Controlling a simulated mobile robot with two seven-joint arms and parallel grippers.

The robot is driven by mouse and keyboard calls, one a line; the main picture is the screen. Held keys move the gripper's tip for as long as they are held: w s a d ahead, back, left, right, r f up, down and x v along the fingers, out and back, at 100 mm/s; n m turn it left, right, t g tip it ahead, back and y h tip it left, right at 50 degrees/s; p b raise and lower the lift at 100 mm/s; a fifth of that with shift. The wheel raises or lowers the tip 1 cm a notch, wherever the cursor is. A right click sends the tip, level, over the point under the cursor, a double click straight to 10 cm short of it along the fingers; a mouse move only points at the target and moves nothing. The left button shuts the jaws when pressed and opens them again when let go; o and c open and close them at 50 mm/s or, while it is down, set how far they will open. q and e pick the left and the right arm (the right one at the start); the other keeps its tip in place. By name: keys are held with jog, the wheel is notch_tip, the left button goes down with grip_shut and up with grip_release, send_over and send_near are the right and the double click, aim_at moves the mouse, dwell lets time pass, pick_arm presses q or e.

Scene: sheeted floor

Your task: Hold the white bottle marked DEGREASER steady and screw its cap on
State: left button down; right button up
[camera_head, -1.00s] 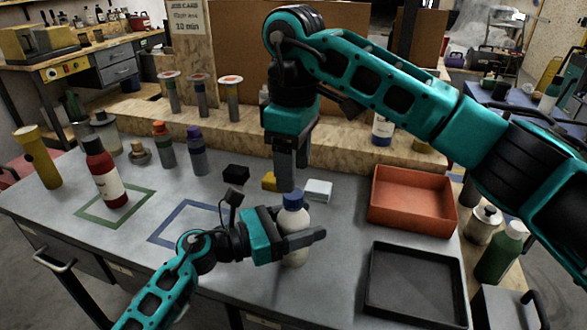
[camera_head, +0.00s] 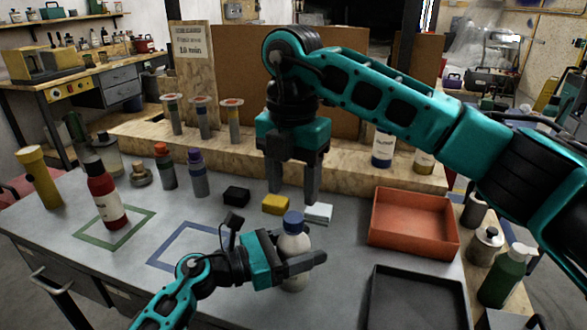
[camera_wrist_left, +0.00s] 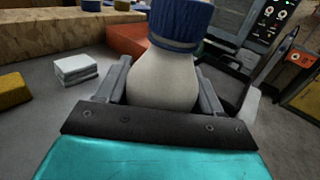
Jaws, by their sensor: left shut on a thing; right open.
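The white bottle (camera_head: 293,246) stands upright at the front middle of the bench. Its ribbed blue cap (camera_head: 292,222) sits on its top; how tight it is cannot be told. My left gripper (camera_head: 294,263) is shut around the bottle's body. In the left wrist view the bottle (camera_wrist_left: 165,80) is between the two fingers, with the cap (camera_wrist_left: 181,22) above. No marking on the bottle can be read. My right gripper (camera_head: 293,196) is open and empty, pointing down just above the cap, its fingers apart and clear of it.
An orange tray (camera_head: 413,252) and a black tray (camera_head: 370,310) lie to the right. Black (camera_head: 236,196), yellow (camera_head: 275,204) and white (camera_head: 319,213) blocks lie behind the bottle. A red bottle (camera_head: 105,197) stands far left. The bench between it and my left gripper is mostly clear.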

jog(key=n, duration=0.4)
jog(key=shift+r, duration=0.15)
jog(key=n, duration=0.5)
jog(key=shift+r+n, duration=0.15)
jog(key=shift+n, duration=0.15)
jog(key=n, duration=0.3)
jog(key=shift+r+n, duration=0.1)
jog(key=shift+n, duration=0.3)
jog(key=n, duration=0.3)
jog(key=shift+r+n, duration=0.15)
jog(key=shift+n, duration=0.25)
jog(key=n, duration=0.3)
jog(key=shift+r, duration=0.1)
jog(key=n, duration=0.6)
jog(key=shift+r, duration=0.15)
jog(key=n, duration=0.3)
jog(key=shift+r+n, duration=0.1)
jog(key=shift+n, duration=0.2)
jog(key=n, duration=0.4)
jog(key=shift+r, duration=0.15)
